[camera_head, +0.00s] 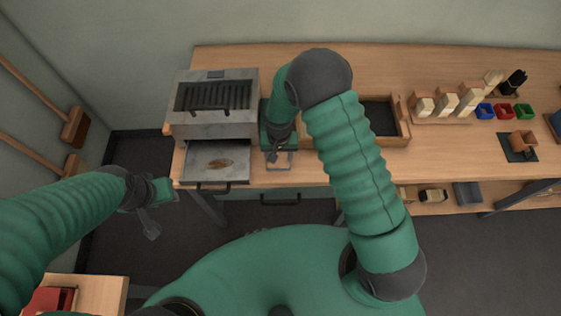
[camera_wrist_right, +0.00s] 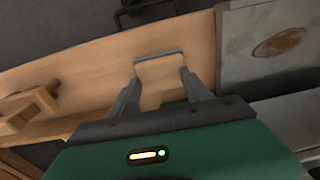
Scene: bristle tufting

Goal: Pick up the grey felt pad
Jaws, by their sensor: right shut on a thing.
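My right gripper (camera_head: 279,162) is above the workbench, just right of the metal machine's tray. In the right wrist view its fingers (camera_wrist_right: 159,62) are shut on the grey felt pad (camera_wrist_right: 158,55), which shows as a thin grey strip, seen nearly edge-on, spanning the fingertips. Bench wood shows below the strip, between the fingers. My left gripper (camera_head: 150,225) hangs over the dark floor at the left, away from the bench; its jaw opening is too small to make out.
A grey metal machine (camera_head: 213,126) stands at the bench's left end. Its low tray (camera_head: 228,174) holds a brown oval piece. To the right are a dark-lined wooden tray (camera_head: 405,131), wooden blocks (camera_head: 446,104) and small coloured bins (camera_head: 503,112). The front bench wood is partly clear.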

